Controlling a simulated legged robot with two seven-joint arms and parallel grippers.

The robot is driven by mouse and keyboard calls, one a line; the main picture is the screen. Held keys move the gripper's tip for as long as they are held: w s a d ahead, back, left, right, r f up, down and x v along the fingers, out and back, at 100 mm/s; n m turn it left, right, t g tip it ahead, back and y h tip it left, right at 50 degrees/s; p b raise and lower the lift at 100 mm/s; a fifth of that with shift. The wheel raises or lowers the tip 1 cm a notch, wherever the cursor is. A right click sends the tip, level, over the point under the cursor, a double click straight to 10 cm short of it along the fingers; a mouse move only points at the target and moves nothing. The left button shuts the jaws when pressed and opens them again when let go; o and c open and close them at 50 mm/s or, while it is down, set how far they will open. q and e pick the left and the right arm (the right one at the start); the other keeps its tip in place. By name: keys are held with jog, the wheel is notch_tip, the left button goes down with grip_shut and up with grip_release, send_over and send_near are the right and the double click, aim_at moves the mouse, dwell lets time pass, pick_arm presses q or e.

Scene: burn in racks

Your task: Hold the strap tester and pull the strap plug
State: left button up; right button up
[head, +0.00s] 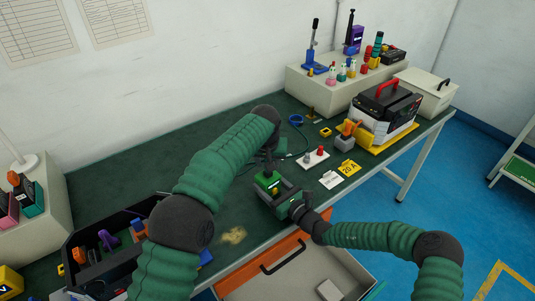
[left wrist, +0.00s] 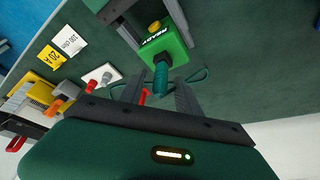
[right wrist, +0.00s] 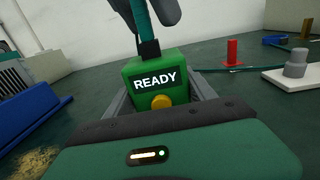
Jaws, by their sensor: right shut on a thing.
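The strap tester (head: 268,181) is a green box with a READY label (right wrist: 155,81) and a yellow button (right wrist: 161,102), over the front part of the green bench. My right gripper (head: 297,208) is shut on the tester, one finger along each side in the right wrist view. The strap plug (right wrist: 149,49) is a dark piece at the tester's top, with a teal lead rising from it. In the left wrist view the teal plug end (left wrist: 161,76) lies between the tips of my left gripper (left wrist: 160,88). Its fingers are apart, with gaps beside the plug.
A white plate with a grey and a red post (head: 313,158) and yellow and white cards (head: 349,167) lie right of the tester. A black bin (head: 90,245) holds parts at left. An open drawer (head: 300,270) is below the front edge. Clear bench lies behind my left arm.

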pick_arm(q)
jog(key=shift+x, duration=0.95)
grip_shut()
jog(key=shift+a, duration=0.1)
dwell(1.1)
